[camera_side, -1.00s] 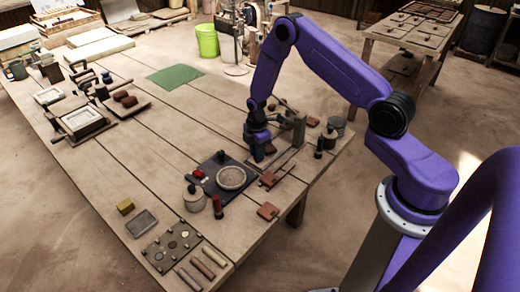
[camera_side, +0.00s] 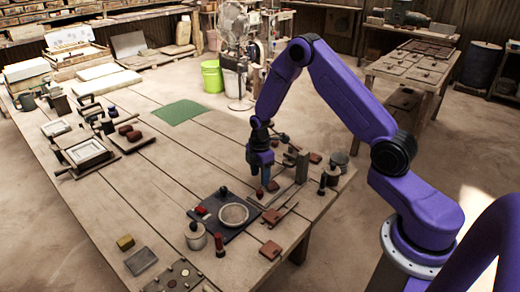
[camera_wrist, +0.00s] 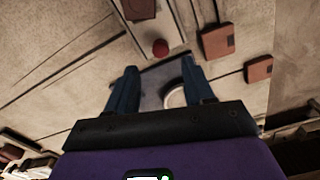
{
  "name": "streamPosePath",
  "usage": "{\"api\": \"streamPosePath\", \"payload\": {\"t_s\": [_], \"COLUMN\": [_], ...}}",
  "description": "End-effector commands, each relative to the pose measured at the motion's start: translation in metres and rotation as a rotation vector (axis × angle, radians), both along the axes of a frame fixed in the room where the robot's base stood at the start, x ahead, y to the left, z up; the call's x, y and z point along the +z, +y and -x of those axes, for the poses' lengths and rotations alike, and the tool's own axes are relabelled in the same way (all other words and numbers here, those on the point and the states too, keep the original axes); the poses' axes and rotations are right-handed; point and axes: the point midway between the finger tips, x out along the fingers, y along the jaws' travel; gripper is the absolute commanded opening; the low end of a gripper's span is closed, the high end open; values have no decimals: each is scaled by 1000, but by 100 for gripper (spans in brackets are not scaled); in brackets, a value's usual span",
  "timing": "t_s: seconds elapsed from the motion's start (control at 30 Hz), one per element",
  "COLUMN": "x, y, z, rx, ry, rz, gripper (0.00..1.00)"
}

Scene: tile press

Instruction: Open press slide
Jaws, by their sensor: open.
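My gripper (camera_side: 265,184) points down above the right part of the wooden table, beside a small press-like assembly with a grey-brown upright block (camera_side: 302,167) and a low rail. A red round knob (camera_wrist: 160,47) lies just beyond my fingertips in the wrist view; a reddish knob (camera_side: 273,186) shows close beside the fingers in the side view. My gripper (camera_wrist: 159,66) is open, with nothing between its two blue fingers. I cannot tell whether the fingers touch anything. Which part is the press slide is not clear, as the arm partly hides the assembly.
A dark plate with a round pale dish (camera_side: 233,214) lies in front of my gripper, with a lidded jar (camera_side: 195,236) and a red-topped bottle (camera_side: 219,243). Reddish tiles (camera_side: 270,250) lie near the right edge. A green mat (camera_side: 181,112) and bare boards lie behind left.

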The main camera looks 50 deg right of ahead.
Motion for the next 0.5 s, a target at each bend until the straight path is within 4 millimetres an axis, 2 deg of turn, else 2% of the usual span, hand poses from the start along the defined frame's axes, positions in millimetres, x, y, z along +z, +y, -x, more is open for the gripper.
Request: {"api": "streamPosePath", "payload": {"t_s": [0.3,0.5], "x": [62,92], "y": [0,0], "z": [-1,-1], "rx": [-1,0], "ry": [-6,-4], "rz": [1,0], "gripper": [52,52]}}
